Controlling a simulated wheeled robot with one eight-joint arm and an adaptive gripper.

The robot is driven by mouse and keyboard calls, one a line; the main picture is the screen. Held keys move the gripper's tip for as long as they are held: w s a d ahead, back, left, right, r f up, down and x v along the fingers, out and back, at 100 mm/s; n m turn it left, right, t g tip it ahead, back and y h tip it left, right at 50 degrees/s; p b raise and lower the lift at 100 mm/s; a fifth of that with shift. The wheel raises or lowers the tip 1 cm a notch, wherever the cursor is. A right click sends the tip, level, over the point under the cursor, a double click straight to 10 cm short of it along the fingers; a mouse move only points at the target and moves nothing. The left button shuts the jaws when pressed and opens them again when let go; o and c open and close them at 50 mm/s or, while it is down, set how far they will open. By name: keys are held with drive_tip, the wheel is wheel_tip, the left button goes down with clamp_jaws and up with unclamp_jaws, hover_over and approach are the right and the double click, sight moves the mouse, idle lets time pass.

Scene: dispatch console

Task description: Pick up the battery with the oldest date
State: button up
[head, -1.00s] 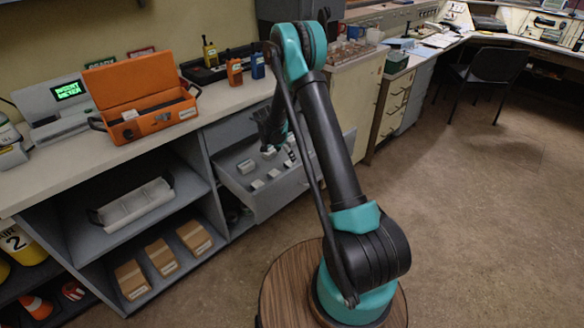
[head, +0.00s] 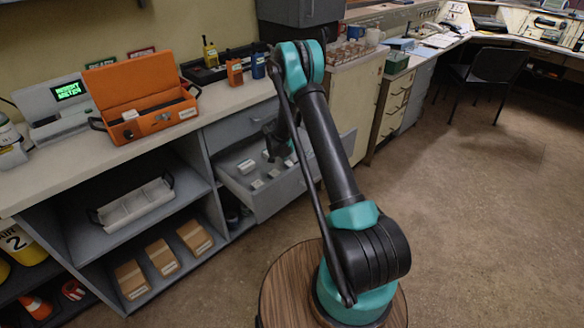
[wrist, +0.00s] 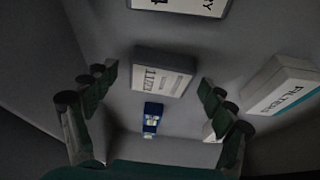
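An open grey drawer (head: 285,195) under the counter holds several small pale boxes (head: 247,166). My gripper (head: 279,146) hangs over the back of this drawer. In the wrist view my gripper (wrist: 158,85) is open, with its two fingers wide apart and nothing held. A grey block with a white printed label (wrist: 162,73) lies ahead, between the fingertips in the picture. I cannot tell whether it is a battery, and its small print is unreadable. A small blue and white item (wrist: 152,117) lies below it in the picture. No date can be read.
A white box marked FILTERS (wrist: 284,86) lies to the right in the drawer. An open orange case (head: 140,95) and a grey unit with a green display (head: 68,92) stand on the counter.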

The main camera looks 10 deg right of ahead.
drive_tip(key=c, duration=1.2)
drive_tip(key=shift+r, duration=0.15)
